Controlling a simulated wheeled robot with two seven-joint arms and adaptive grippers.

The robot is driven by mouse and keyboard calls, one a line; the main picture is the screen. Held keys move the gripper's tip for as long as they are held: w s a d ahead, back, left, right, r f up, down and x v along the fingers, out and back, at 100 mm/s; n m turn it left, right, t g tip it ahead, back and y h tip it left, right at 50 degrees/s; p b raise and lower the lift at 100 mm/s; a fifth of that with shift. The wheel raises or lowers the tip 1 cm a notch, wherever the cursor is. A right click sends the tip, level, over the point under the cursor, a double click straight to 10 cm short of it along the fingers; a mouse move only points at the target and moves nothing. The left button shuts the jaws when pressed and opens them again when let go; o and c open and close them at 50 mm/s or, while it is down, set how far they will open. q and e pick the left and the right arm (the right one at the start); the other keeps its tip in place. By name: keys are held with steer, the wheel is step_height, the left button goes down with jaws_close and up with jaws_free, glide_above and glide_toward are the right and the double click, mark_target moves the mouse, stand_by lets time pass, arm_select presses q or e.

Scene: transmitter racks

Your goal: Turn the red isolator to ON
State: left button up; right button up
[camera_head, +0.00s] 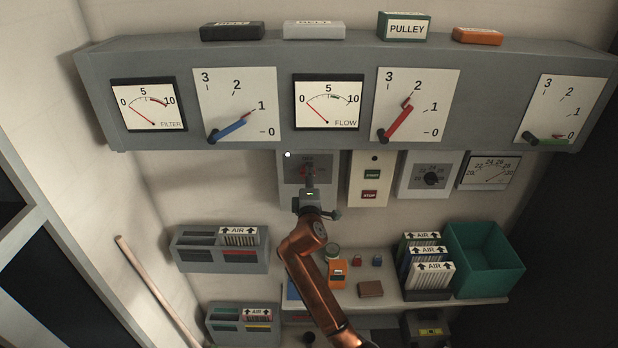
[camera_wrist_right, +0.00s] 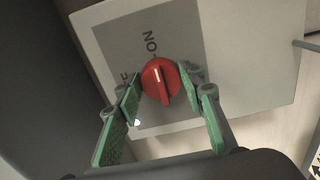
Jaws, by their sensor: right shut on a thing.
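The red isolator (camera_wrist_right: 160,81) is a round red knob with a raised grip and a white mark, on a grey plate (camera_wrist_right: 188,45) lettered ON, with a second label partly hidden by a finger. The white mark points roughly toward the ON lettering. In the head view, my right gripper (camera_head: 309,178) covers most of the knob on its grey box (camera_head: 290,188) below the gauge shelf. In the right wrist view, the green fingers of my right gripper (camera_wrist_right: 160,84) stand on both sides of the knob, shut on it. My left gripper is not in view.
A START/STOP box (camera_head: 357,190) stands just right of the isolator box. The gauge shelf (camera_head: 285,137) juts out above. Below are a bench (camera_head: 390,303) with small items, a green bin (camera_head: 484,260) and filter racks (camera_head: 215,258).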

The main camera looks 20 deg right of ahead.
steer(key=shift+f, duration=0.1)
steer(key=o, duration=1.1)
steer(key=v, duration=1.2)
